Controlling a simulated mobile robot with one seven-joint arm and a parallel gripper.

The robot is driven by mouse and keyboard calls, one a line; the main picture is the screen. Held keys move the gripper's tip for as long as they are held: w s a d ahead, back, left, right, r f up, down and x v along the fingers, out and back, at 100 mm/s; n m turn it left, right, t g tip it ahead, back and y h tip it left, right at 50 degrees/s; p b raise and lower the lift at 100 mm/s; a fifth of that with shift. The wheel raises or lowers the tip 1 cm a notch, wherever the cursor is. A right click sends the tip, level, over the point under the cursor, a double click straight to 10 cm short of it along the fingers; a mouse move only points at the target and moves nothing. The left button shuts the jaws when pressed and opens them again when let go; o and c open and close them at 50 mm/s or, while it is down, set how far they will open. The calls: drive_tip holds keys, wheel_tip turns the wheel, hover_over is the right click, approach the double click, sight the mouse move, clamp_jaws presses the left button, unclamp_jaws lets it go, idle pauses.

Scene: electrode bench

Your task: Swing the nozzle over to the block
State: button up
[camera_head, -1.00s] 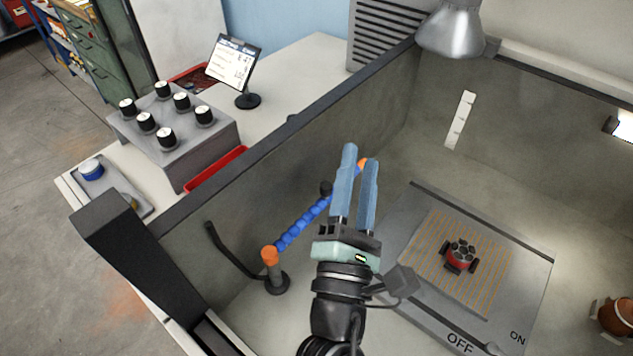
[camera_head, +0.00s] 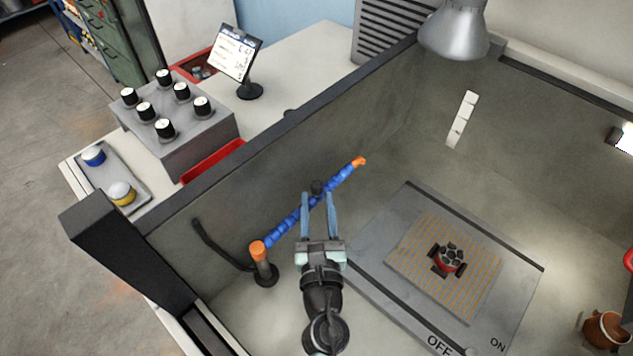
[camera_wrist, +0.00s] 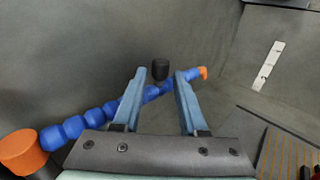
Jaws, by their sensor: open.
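The nozzle is a blue segmented hose (camera_head: 290,223) with an orange tip (camera_head: 359,161), rising from an orange-capped black post (camera_head: 262,262) at the tank's left wall. It slants up and to the right. A black knob (camera_head: 317,187) stands on the hose. My gripper (camera_head: 318,198) is open, its blue fingers on either side of the hose near the knob. The wrist view shows the knob (camera_wrist: 160,69) between the fingertips; I cannot tell whether they touch the hose. The block (camera_head: 450,258), round and red with black pieces on top, sits on the striped plate (camera_head: 412,270) to the right.
The tank wall (camera_head: 290,120) runs along the left and back. A lamp (camera_head: 455,30) hangs at the upper right. A brown pot (camera_head: 606,332) stands at the lower right. A white strip (camera_head: 462,119) is on the back wall. Floor between hose and plate is clear.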

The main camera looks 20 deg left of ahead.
sight(317, 194)
drive_tip(key=shift+x, duration=1.95)
clamp_jaws()
